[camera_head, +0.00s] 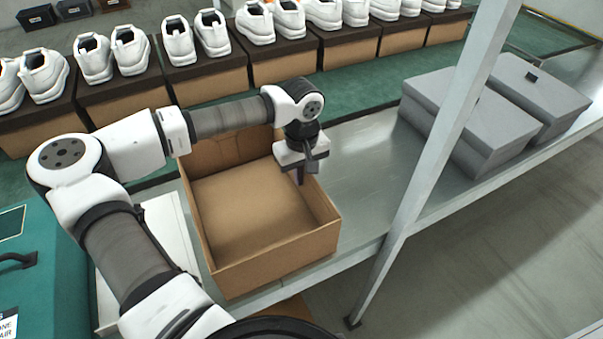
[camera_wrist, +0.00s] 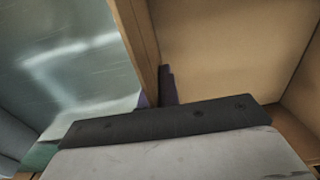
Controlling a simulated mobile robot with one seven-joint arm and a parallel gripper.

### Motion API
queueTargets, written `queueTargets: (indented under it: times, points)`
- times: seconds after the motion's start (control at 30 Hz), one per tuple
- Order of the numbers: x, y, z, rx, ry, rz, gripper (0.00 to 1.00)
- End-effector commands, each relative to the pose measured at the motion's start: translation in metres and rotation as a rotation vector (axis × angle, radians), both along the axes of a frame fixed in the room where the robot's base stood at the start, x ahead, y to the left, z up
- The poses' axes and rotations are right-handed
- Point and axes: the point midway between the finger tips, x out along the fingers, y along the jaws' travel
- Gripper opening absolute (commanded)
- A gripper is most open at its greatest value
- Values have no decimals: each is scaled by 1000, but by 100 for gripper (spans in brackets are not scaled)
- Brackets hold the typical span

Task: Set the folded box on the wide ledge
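The folded box (camera_head: 262,262) is an open, empty brown cardboard tray shape, upright, over the left part of the grey metal ledge (camera_head: 365,165). Its near bottom edge lies close to the ledge's front edge; whether it rests there or hangs slightly above I cannot tell. My gripper (camera_head: 301,176) points down at the box's right wall. In the wrist view, the fingers (camera_wrist: 157,95) sit close on both sides of the wall (camera_wrist: 138,40), one inside the box and one outside, and appear shut on it. The palm hides part of the wall.
Two grey lidded boxes (camera_head: 455,125) stand on the ledge at right. A slanted metal post (camera_head: 432,165) rises in front of the ledge. White shoes on brown boxes (camera_head: 210,82) line the green belt behind. Bare ledge lies between the folded box and the grey boxes.

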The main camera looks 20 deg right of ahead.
Motion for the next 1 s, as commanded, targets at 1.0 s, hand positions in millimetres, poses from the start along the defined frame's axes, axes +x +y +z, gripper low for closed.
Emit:
queueTargets:
  times: [1.0]
  points:
    - [1,0,84,0,-3,1,25]
